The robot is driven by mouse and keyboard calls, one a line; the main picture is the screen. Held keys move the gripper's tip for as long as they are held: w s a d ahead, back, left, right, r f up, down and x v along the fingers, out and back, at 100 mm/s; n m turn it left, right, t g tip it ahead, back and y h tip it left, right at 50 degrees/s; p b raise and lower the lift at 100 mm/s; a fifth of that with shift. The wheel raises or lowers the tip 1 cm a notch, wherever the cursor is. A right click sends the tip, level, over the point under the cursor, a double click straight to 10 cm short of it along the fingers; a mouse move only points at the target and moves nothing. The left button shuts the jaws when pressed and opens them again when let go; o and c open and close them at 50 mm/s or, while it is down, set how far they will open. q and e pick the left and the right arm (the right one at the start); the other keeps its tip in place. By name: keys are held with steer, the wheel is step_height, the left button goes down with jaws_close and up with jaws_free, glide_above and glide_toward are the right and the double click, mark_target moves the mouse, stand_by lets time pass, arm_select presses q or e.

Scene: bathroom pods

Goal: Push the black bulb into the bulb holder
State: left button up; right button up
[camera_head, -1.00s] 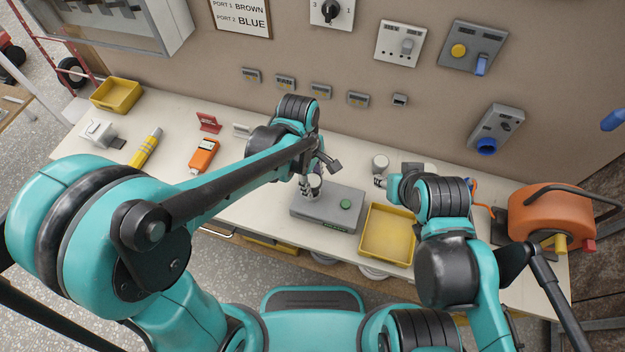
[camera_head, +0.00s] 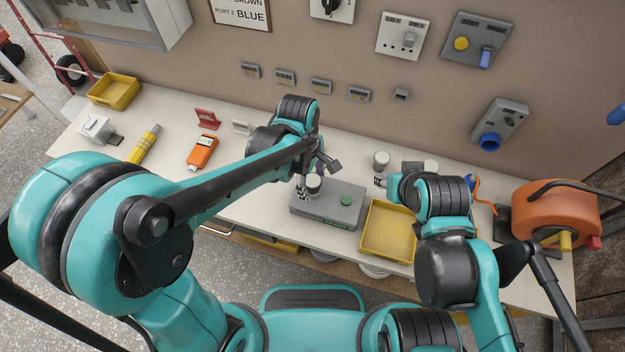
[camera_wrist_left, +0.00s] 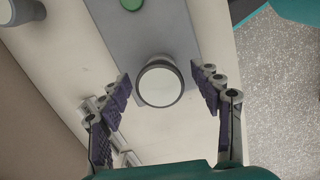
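A short cylinder with a white top and dark rim (camera_head: 314,183), apparently the black bulb, stands upright on a grey box (camera_head: 327,213) with a green button. Whether it is fully seated in the holder is hidden. It also shows in the left wrist view (camera_wrist_left: 158,84). My left gripper (camera_head: 318,175) is over the box's left end. In the wrist view its purple-padded fingers (camera_wrist_left: 160,76) are spread on either side of the cylinder, with gaps. My right gripper (camera_head: 380,182) is right of the box, mostly hidden by its arm.
A yellow tray (camera_head: 388,230) stands right of the box. Another white-topped cylinder (camera_head: 381,158) stands behind. An orange reel (camera_head: 556,215) is at the right end. An orange meter (camera_head: 202,152) and yellow tool (camera_head: 144,143) lie left. The wall bounds the table's back.

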arm_select(q)
step_height(320, 180, up, 12)
steer(key=a, duration=0.1)
steer(key=shift+w+a, duration=0.15)
steer(key=shift+w, duration=0.15)
stand_by(0.7)
